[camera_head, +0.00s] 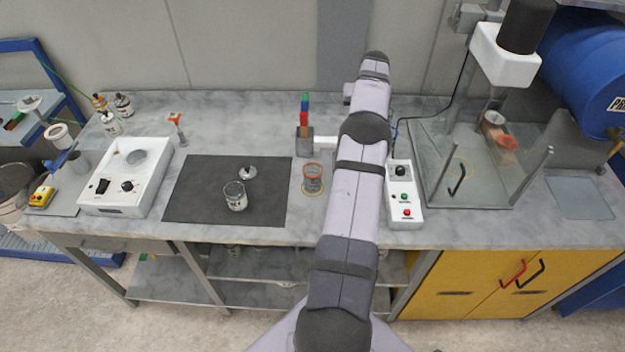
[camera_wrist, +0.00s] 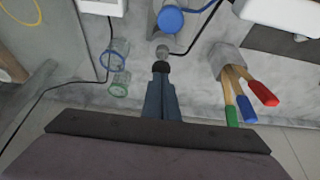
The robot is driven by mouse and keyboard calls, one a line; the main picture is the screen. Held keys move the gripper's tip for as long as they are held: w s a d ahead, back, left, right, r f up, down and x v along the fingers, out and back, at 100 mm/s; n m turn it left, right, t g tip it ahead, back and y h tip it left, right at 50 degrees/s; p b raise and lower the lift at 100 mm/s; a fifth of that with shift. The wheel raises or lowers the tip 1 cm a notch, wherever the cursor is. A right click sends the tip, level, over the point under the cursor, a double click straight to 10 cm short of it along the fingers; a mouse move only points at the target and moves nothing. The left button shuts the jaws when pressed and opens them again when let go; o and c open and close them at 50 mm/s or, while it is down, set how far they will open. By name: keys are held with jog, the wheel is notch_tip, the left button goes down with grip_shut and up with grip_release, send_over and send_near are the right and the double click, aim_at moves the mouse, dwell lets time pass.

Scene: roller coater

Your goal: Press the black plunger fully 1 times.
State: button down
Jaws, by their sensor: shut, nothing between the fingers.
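In the wrist view my gripper (camera_wrist: 161,78) is shut and empty, its narrow blue-grey fingers pointing up the picture. A small dark piece shows at their tip, and a grey knob-like part (camera_wrist: 162,51) lies just beyond. I cannot tell whether they touch. A blue round cap (camera_wrist: 170,18) stands above that part. I cannot make out the black plunger for certain in either view. In the head view my arm crosses the middle of the bench and hides what is behind it, including the gripper's fingertips.
A grey holder with coloured handles (camera_head: 305,140) stands left of my arm, also in the wrist view (camera_wrist: 230,62). A glass with an orange rim (camera_head: 312,180) is close by. A white button box (camera_head: 404,190) and glass enclosure (camera_head: 470,198) lie right. A dark mat (camera_head: 200,195) lies left.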

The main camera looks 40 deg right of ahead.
jog(key=shift+f+b, duration=0.55)
jog(key=shift+f, duration=0.7)
jog(key=shift+a, duration=0.1)
jog(key=shift+r, duration=0.1)
jog(key=shift+r+p, duration=1.45)
jog(key=shift+r, duration=0.25)
jog(key=shift+r, duration=2.95)
